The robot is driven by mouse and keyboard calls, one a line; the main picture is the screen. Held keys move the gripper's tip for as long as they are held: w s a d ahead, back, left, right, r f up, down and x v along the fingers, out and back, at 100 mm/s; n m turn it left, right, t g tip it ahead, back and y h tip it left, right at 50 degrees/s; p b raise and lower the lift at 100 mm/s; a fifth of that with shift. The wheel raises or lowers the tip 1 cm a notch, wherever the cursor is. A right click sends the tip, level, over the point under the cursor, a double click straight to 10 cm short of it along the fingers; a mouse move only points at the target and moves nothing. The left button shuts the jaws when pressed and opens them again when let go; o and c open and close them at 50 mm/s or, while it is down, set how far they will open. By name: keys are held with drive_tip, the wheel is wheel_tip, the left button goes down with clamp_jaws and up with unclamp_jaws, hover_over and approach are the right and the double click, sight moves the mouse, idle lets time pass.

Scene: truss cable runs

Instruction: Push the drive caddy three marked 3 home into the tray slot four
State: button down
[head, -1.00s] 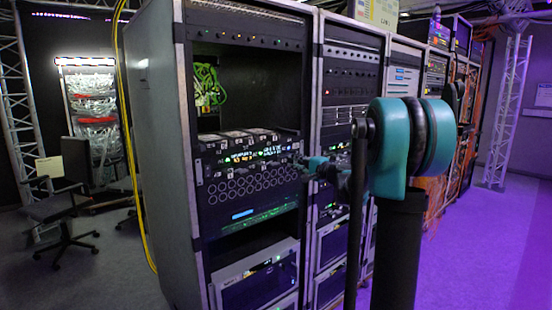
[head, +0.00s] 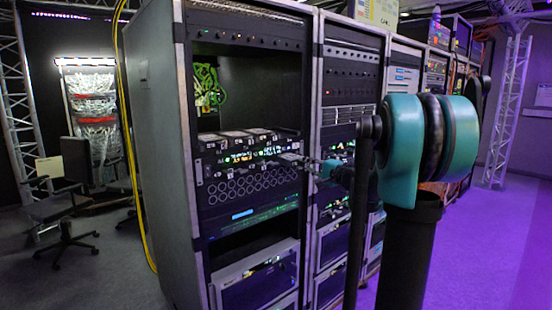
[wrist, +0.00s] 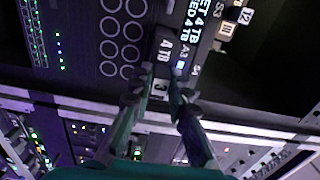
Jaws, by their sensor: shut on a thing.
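The drive caddy marked 3 (wrist: 160,88) is a dark narrow block with a white 3 on its front end and 4 TB lettering. My gripper (wrist: 161,76) is shut on its front end, one finger on each side, in the wrist view. The tray (head: 240,138) is a dark slotted shelf in the near rack, with several caddies in a row; my gripper (head: 292,158) is at its right end. A label S4 (wrist: 195,69) shows beside the held caddy. How deep the caddy sits in the slot cannot be told.
A dark panel of round holes (head: 250,185) lies just below the tray. The open rack bay (head: 262,90) above holds green cables (head: 208,88). The rack's upright (wrist: 240,123) runs close by the gripper.

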drive_tip(key=shift+v, duration=1.95)
drive_tip(key=v, duration=0.4)
